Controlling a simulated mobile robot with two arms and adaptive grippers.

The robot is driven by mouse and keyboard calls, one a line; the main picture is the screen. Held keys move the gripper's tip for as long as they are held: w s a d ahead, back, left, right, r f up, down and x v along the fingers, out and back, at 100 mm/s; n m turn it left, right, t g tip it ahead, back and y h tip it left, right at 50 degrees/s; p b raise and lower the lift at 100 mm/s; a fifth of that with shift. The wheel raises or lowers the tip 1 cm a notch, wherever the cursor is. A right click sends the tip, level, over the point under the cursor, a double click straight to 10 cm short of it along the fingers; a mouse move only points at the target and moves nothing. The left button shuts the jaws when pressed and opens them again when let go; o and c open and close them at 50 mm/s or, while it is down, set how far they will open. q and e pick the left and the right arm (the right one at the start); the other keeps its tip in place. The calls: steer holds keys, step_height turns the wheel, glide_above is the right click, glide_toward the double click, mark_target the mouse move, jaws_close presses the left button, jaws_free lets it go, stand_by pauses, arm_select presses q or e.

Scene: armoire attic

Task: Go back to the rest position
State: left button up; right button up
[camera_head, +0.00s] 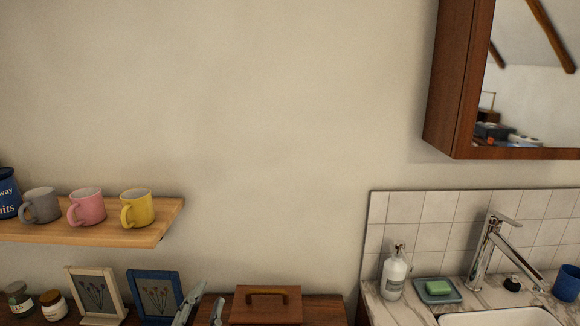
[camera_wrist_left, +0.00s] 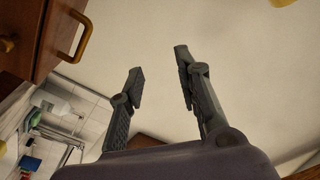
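My left gripper (camera_head: 203,303) shows at the bottom of the head view, with only its fingers in the picture. It is in front of the furniture top, between the blue picture frame (camera_head: 157,294) and the brown wooden box (camera_head: 266,305) with a handle. In the left wrist view the two fingers of my left gripper (camera_wrist_left: 158,72) stand apart with nothing between them, against the bare wall. My right gripper shows in neither view.
A wooden shelf (camera_head: 160,231) at left holds a grey mug (camera_head: 41,206), a pink mug (camera_head: 87,208) and a yellow mug (camera_head: 138,209). A mirror cabinet (camera_head: 459,80) hangs above the sink (camera_head: 500,317), with a soap bottle (camera_head: 394,276) and tap (camera_head: 489,250). The middle wall is bare.

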arm_select(q)
steer(key=s+a+f+n+g+y, duration=0.1)
steer(key=s+a+f+n+g, duration=0.1)
steer(key=s+f+g, duration=0.45)
steer(key=s+a+f+n+g+y, duration=0.1)
steer(key=s+a+f+n, duration=0.2)
steer(key=f, duration=0.7)
steer(key=s+f+n+g+h, duration=0.1)
steer(key=s+f+g, duration=0.35)
steer(key=s, duration=0.35)
steer(key=s+f+n+g, duration=0.1)
steer(key=s+f+g, duration=0.2)
steer(key=s+f, duration=0.35)
step_height(320, 180, down, 23)
steer(key=s+g, duration=0.1)
steer(key=s, duration=0.2)
steer(key=s+a+f+g, duration=0.1)
steer(key=s+a+f, duration=0.1)
steer(key=s+f, duration=1.4)
steer(key=shift+a+f+m, duration=0.3)
steer(key=shift+a+f, duration=0.1)
steer(key=shift+f, duration=0.15)
